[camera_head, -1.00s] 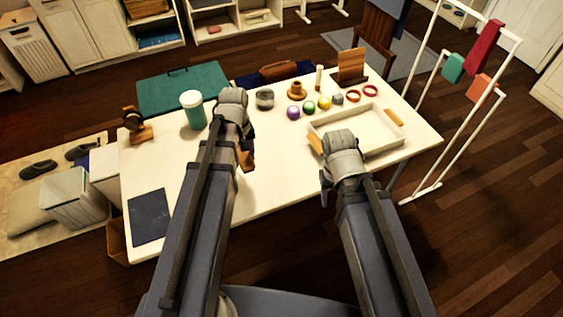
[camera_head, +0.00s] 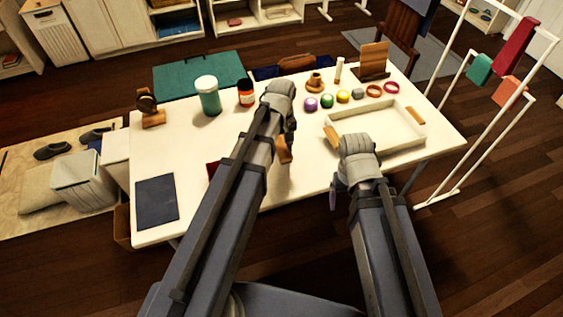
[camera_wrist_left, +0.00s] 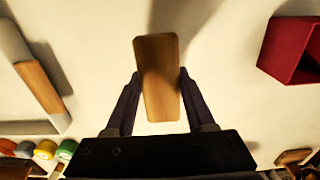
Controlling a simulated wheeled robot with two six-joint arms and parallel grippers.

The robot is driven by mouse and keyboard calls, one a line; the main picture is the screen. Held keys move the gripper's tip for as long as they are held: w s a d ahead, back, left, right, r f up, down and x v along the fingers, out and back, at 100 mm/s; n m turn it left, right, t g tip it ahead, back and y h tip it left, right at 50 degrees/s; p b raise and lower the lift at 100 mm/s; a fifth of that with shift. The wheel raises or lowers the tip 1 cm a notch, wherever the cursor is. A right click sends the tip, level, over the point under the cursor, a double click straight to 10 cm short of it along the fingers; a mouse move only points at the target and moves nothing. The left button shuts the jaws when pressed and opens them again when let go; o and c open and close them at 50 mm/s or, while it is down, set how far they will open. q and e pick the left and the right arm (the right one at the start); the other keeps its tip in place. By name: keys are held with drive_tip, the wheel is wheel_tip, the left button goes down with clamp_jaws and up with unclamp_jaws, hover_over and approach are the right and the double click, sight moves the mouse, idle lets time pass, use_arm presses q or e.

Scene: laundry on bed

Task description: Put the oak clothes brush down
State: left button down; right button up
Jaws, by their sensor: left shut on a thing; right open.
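The oak clothes brush (camera_wrist_left: 158,75) is a plain tan wooden block between the dark fingers of my left gripper (camera_wrist_left: 159,98) in the left wrist view. My left gripper is shut on it. In the head view the brush (camera_head: 284,150) shows below the left gripper (camera_head: 285,132), over the white table (camera_head: 235,178). Whether its underside touches the table I cannot tell. My right gripper (camera_head: 335,194) is open and empty at the table's front edge, with its fingers partly hidden by the wrist.
A white tray (camera_head: 410,147) with wooden handles is right of the brush. A dark red box (camera_wrist_left: 292,50) lies on the other side, partly behind my left arm in the head view. Bare tabletop surrounds the brush.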

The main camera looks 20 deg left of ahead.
sight(281, 146)
use_arm(q)
drive_tip(key=shift+f, duration=0.45)
use_arm(e)
drive_tip(key=shift+f, duration=0.45)
use_arm(q)
wheel_tip(281, 146, down, 4)
drive_tip(key=b, duration=0.3)
drive_tip(key=shift+r+b, duration=0.25)
drive_tip(key=shift+b, duration=0.1)
use_arm(e)
wheel_tip(281, 146, down, 4)
drive_tip(key=shift+r, duration=0.2)
use_arm(q)
drive_tip(key=shift+f+b, duration=0.25)
drive_tip(key=shift+b, duration=0.05)
drive_tip(key=shift+c, duration=1.3)
unclamp_jaws()
drive_tip(key=shift+s+r, duration=0.1)
drive_tip(key=shift+s, duration=0.05)
drive_tip(key=shift+r+p, duration=0.3)
drive_tip(key=shift+p, duration=0.2)
wheel_tip(281, 146, up, 12)
drive_tip(key=p, duration=1.1)
drive_tip(key=shift+p, duration=0.4)
drive_tip(key=shift+f, duration=0.1)
use_arm(e)
wheel_tip(281, 146, up, 12)
use_arm(q)
drive_tip(key=shift+f, duration=0.15)
